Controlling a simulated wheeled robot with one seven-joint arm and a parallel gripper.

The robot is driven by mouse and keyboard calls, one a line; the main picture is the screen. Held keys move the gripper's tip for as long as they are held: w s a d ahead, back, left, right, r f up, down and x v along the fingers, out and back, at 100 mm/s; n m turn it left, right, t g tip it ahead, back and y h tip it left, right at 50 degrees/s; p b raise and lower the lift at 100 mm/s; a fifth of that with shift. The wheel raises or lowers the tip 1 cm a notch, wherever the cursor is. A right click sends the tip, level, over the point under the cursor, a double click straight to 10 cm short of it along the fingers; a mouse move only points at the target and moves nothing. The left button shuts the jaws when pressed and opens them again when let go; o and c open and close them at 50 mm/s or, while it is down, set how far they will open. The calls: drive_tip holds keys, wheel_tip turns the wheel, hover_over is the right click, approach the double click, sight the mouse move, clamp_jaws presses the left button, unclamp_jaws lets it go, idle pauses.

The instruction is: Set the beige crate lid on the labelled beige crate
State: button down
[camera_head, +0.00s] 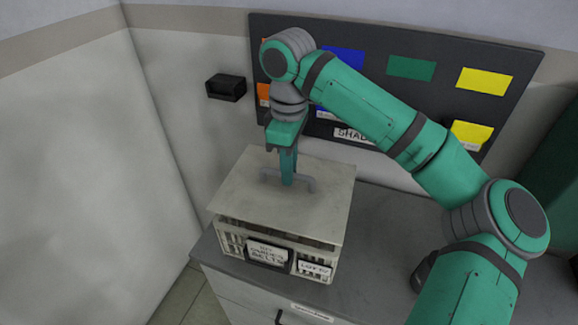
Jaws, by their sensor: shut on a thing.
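The beige crate lid (250,215) is a flat board with a grey bar handle (308,183) on top. It lies over the labelled beige crate (232,240), and a dark gap shows between its front edge and the crate's rim. The crate has slatted sides and white labels on its front, and stands on the grey counter. My gripper (288,180) points down and is shut on the lid's handle. The lid hides the crate's inside, and I cannot tell whether the lid touches the rim at the back.
A dark wall board (405,105) with coloured cards is behind my arm. A small black box (226,87) is on the wall to its left. The grey counter (375,245) is clear to the right of the crate. A drawer front with a label is below.

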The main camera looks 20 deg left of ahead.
idle(0.3)
drive_tip(key=shift+f, duration=2.45)
drive_tip(key=c, duration=1.7)
unclamp_jaws()
wheel_tip(320, 180, up, 11)
drive_tip(key=shift+f, duration=0.15)
